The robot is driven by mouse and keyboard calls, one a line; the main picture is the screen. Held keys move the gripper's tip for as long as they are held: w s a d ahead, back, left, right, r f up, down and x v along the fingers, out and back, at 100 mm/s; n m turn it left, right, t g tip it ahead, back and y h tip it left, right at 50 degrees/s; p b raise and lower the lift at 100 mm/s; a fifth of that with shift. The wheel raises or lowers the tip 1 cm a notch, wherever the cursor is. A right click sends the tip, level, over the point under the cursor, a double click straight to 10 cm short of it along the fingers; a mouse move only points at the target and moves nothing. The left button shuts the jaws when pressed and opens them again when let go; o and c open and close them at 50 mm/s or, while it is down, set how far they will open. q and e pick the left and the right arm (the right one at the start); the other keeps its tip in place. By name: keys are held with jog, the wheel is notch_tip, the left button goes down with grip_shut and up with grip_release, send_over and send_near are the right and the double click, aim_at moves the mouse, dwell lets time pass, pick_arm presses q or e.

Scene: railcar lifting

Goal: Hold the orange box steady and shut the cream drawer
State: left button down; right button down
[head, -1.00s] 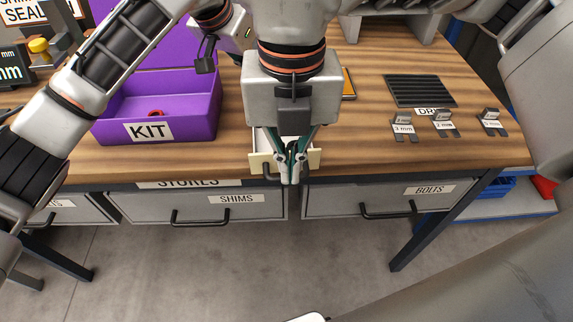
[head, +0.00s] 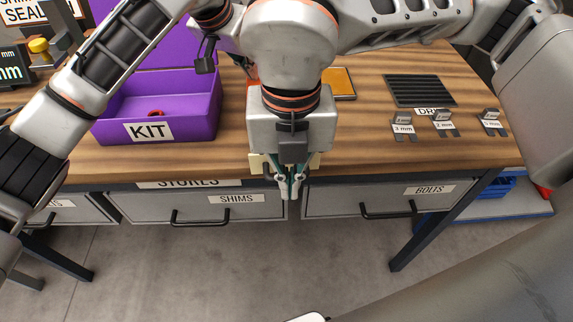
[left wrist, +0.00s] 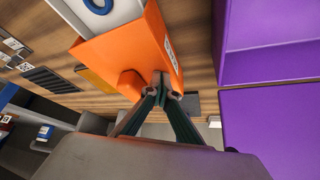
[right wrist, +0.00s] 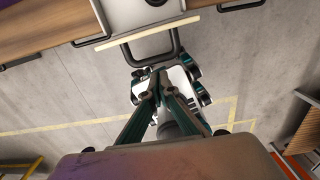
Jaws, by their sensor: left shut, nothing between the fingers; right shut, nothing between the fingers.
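The orange box (left wrist: 130,52) fills the upper middle of the left wrist view; in the head view my right arm hides most of it. My left gripper (left wrist: 163,88) is shut and empty, its tips at the box's side; I cannot tell whether they touch. The cream drawer (right wrist: 135,33) is pulled out from the box, with a dark handle (right wrist: 150,60) on its front and a blue ring (right wrist: 156,2) inside. In the head view the drawer front (head: 257,164) shows behind my right gripper (head: 289,194). That gripper is shut and empty, in front of the handle.
A purple KIT box (head: 175,118) stands on the wooden bench (head: 370,140) to the left. An orange-yellow plate (head: 338,83), a black ribbed mat (head: 420,90) and small labelled gauges (head: 445,124) lie to the right. Grey bench drawers (head: 345,203) hang below. Floor in front is clear.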

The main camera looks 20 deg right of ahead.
jog(key=shift+f, duration=1)
jog(key=shift+w, duration=0.15)
jog(key=shift+w+d, duration=0.55)
jog(key=shift+w, duration=1.7)
jog(key=shift+w+d, duration=0.5)
jog(key=shift+w, duration=1.8)
jog(key=shift+w+d, duration=0.55)
jog(key=shift+w, duration=1.7)
jog(key=shift+s+a+r, duration=0.1)
jog(key=shift+s, duration=0.25)
notch_tip(320, 180, up, 10)
